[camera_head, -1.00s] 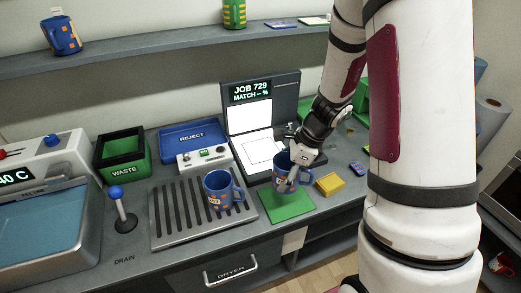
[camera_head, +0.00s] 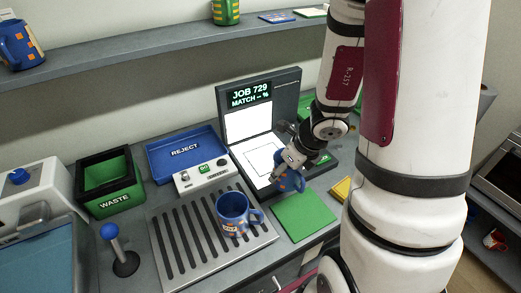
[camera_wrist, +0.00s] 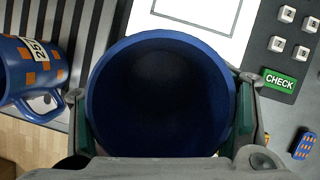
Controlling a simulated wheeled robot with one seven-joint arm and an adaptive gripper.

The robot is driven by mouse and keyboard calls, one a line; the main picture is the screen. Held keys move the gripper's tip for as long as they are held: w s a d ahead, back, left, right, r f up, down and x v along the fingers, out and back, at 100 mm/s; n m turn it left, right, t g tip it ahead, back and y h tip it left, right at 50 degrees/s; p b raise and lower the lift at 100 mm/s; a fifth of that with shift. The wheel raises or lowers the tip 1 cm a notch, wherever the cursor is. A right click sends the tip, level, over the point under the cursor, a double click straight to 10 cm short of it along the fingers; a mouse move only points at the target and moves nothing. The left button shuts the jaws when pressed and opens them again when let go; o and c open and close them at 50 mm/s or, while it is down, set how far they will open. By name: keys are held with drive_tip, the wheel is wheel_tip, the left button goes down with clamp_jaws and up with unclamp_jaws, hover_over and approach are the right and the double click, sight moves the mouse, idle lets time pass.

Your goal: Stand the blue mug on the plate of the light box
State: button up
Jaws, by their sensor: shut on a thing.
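My gripper (camera_head: 290,160) is shut on a blue mug (camera_head: 292,182) with orange marks, at the front right edge of the light box. In the wrist view, the fingers (camera_wrist: 162,112) hold the mug (camera_wrist: 160,95) from both sides, its dark open mouth facing the camera. The light box has a white plate (camera_head: 262,160) with a thin outlined square; it also shows beyond the mug in the wrist view (camera_wrist: 200,14). The upright screen (camera_head: 247,124) stands behind it, its display reading "JOB 729 MATCH -- %". The mug's base is hidden, so contact with the box cannot be told.
A similar blue mug (camera_head: 232,212) with orange squares stands on the grooved drain (camera_head: 180,250). A green mat (camera_head: 303,216) lies bare in front of the light box. A button box (camera_head: 203,176), blue reject tray (camera_head: 184,151) and green waste bin (camera_head: 108,182) stand left.

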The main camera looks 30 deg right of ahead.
drive_tip(key=shift+w+d+f+b, duration=0.15)
drive_tip(key=shift+w+b, duration=0.25)
drive_tip(key=shift+w, duration=0.65)
drive_tip(key=w+p, duration=0.1)
drive_tip(key=w, duration=0.3)
drive_tip(key=w+d+p, duration=0.1)
drive_tip(key=w, duration=0.3)
drive_tip(key=w+d+f+p, duration=0.1)
drive_tip(key=w, duration=0.3)
drive_tip(key=shift+s+p+x, duration=0.2)
drive_tip(key=shift+p+x, duration=0.15)
drive_tip(key=shift+x, duration=0.55)
drive_tip(key=shift+s+p+x, duration=0.15)
drive_tip(key=shift+p+x, duration=0.15)
drive_tip(key=shift+x, duration=0.55)
drive_tip(key=shift+d+f, duration=0.2)
drive_tip(key=shift+f, duration=0.1)
drive_tip(key=o, duration=1.5)
